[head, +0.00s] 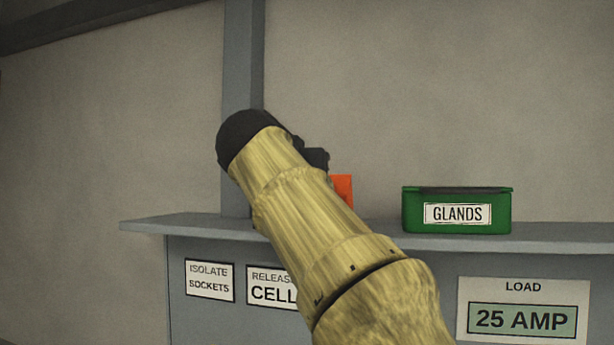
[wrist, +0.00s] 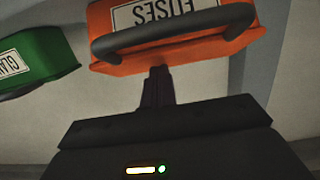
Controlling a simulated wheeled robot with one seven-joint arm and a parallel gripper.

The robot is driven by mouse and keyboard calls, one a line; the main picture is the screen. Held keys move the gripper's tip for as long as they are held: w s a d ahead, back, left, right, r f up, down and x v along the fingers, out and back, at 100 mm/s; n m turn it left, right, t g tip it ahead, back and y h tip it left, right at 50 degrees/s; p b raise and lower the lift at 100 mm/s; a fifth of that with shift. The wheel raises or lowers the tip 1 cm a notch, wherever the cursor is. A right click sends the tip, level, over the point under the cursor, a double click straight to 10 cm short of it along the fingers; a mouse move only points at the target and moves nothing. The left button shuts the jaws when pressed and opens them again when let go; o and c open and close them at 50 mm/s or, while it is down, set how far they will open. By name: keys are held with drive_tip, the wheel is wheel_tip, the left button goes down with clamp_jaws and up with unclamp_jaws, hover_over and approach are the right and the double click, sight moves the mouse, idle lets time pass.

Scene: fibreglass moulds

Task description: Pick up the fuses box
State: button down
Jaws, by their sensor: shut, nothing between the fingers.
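The fuses box (wrist: 190,48) is orange, with a pale label reading FUSES upside down in the wrist view and a dark grey handle (wrist: 175,32) across its front. In the head view only an orange strip of the fuses box (head: 343,187) shows; my arm hides the rest. My gripper (wrist: 158,72) is shut and empty, its dark fingers pointing at the box edge near the handle. I cannot tell whether the fingertips touch the box. In the head view my arm hides the fingertips.
A green box labelled GLANDS (head: 457,213) stands on the grey shelf (head: 370,237) to the right of the fuses box; it also shows in the wrist view (wrist: 45,55). A grey post (head: 243,60) rises behind my arm. The shelf between post and left end looks clear.

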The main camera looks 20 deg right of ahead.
drive_tip(key=f+b+v, duration=0.1)
drive_tip(key=b+v, duration=0.3)
drive_tip(key=v, duration=0.8)
drive_tip(key=shift+a+f+b, duration=0.1)
drive_tip(key=shift+b, duration=0.2)
